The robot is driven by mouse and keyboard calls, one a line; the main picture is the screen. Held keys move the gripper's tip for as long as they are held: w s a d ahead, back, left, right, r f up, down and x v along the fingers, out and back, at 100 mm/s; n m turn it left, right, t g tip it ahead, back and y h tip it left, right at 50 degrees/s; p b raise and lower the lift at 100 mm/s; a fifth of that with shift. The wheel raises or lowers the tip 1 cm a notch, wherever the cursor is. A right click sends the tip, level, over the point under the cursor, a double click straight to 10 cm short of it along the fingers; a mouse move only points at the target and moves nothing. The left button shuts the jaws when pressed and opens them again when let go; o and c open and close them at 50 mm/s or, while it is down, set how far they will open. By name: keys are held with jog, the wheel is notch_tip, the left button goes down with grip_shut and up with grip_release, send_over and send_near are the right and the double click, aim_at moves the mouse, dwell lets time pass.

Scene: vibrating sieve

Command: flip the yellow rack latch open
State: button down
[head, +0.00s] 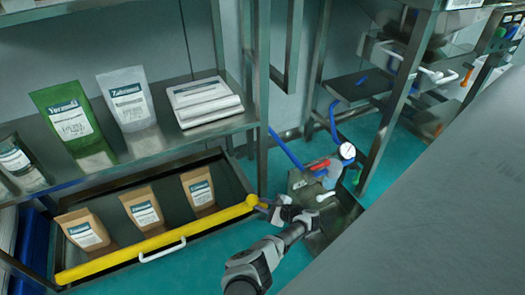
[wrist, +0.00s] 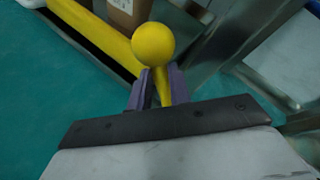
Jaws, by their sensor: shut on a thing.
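The yellow rack latch is a long yellow bar (head: 160,242) across the front of the lower rack shelf, with a round knob at its right end. In the wrist view, the yellow ball knob (wrist: 153,43) stands just beyond my fingertips, with the bar behind it. My gripper (wrist: 155,88) is shut on the yellow stem below the knob, its purple-grey fingers on either side. In the head view, my gripper (head: 266,205) is at the bar's right end. The fingers partly hide the stem.
Brown pouches (head: 142,209) stand in the lower shelf behind the bar, above a white handle (head: 162,248). A green pouch (head: 72,122) and others stand on the upper shelf. A metal rack post (head: 261,100) and a unit with a gauge (head: 347,151) are close by my gripper.

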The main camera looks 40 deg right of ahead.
jog(key=c, duration=1.3)
grip_release()
